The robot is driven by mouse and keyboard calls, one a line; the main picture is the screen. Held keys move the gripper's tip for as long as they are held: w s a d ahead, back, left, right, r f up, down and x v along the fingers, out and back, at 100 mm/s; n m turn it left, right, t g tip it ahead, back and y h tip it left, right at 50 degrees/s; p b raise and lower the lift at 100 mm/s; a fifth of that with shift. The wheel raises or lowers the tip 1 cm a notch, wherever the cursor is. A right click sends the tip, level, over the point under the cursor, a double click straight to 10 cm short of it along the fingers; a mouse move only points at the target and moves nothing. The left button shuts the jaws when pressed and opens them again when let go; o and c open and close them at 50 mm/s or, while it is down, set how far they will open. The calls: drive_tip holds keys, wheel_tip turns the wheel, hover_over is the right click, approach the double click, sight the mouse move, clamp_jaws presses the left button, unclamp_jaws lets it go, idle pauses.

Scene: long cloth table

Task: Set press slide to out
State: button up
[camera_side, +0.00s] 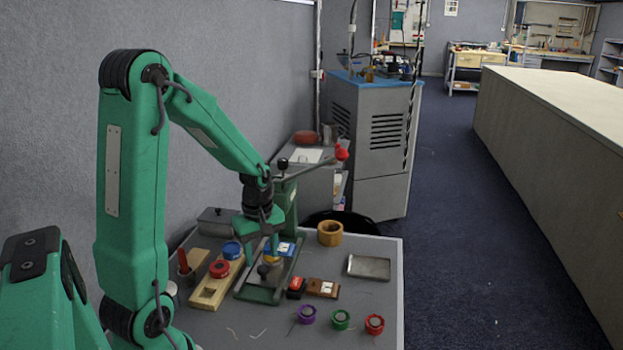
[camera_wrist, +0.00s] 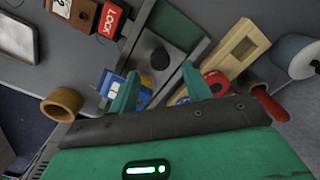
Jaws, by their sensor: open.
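The press (camera_side: 286,205) stands on the table with its lever reaching right to a red knob (camera_side: 341,152). Its green base carries light rails, and between them is a slide with a dark round knob (camera_side: 263,270). In the wrist view the knob (camera_wrist: 160,58) shows on a grey plate, just beyond my fingertips. My gripper (camera_side: 268,254) points down over the base, fingers apart and empty; its two green fingers also show in the wrist view (camera_wrist: 163,76). A blue-and-white block (camera_side: 286,248) sits beside the fingers. Part of the slide is hidden behind the gripper.
Left of the press is a wooden board (camera_side: 207,296) with red and blue rings. To the right are a red LOCK block (camera_wrist: 110,20), a brown block (camera_side: 322,288), a wooden ring (camera_side: 330,233) and a metal tray (camera_side: 369,267). Purple, green and red rings (camera_side: 374,324) lie in front.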

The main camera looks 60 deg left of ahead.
sight(263, 268)
drive_tip(key=shift+f, duration=1.95)
clamp_jaws()
